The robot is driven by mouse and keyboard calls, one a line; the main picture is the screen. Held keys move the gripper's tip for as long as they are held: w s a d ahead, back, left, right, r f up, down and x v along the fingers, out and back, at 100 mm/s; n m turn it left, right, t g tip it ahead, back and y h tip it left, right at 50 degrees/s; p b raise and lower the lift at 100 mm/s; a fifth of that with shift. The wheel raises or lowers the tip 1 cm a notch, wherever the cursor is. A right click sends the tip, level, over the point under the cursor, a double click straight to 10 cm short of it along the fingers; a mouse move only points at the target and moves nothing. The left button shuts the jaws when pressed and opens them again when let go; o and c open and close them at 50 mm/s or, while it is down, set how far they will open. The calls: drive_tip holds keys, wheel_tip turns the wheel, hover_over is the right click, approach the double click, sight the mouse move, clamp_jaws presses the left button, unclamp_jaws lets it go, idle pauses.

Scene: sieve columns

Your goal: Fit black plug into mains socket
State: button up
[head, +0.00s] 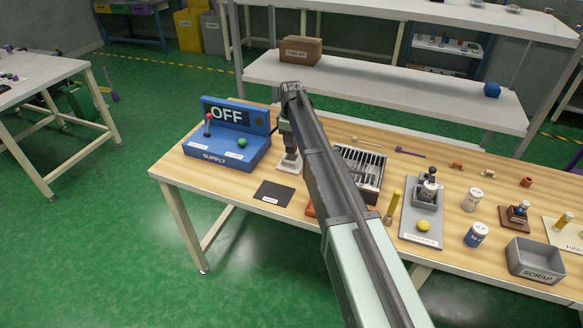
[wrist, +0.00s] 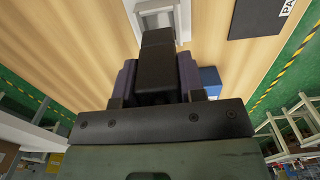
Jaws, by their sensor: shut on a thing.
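My gripper (head: 287,128) points down above the table, just right of the blue supply box (head: 228,140). In the wrist view its two dark fingers (wrist: 156,72) are shut on the black plug (wrist: 155,62), which lies between them. The plug's far end points toward a pale plate with a grey middle, which looks like the mains socket (wrist: 158,12). In the head view that pale plate (head: 288,167) sits on the table below my gripper. Whether the plug touches the socket cannot be told; the contact is hidden.
A dark mat (head: 274,193) lies in front. A slotted rack (head: 362,170) stands right of my arm. Farther right are a grey stand (head: 420,225), jars and a scrap bin (head: 535,260).

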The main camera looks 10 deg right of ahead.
sight(291, 150)
drive_tip(key=shift+f, duration=0.6)
wheel_tip(291, 150, down, 4)
drive_tip(key=b, duration=0.4)
drive_tip(key=shift+f, duration=0.25)
drive_tip(key=shift+r, duration=0.25)
drive_tip(key=shift+f, duration=0.15)
drive_tip(key=o, duration=0.9)
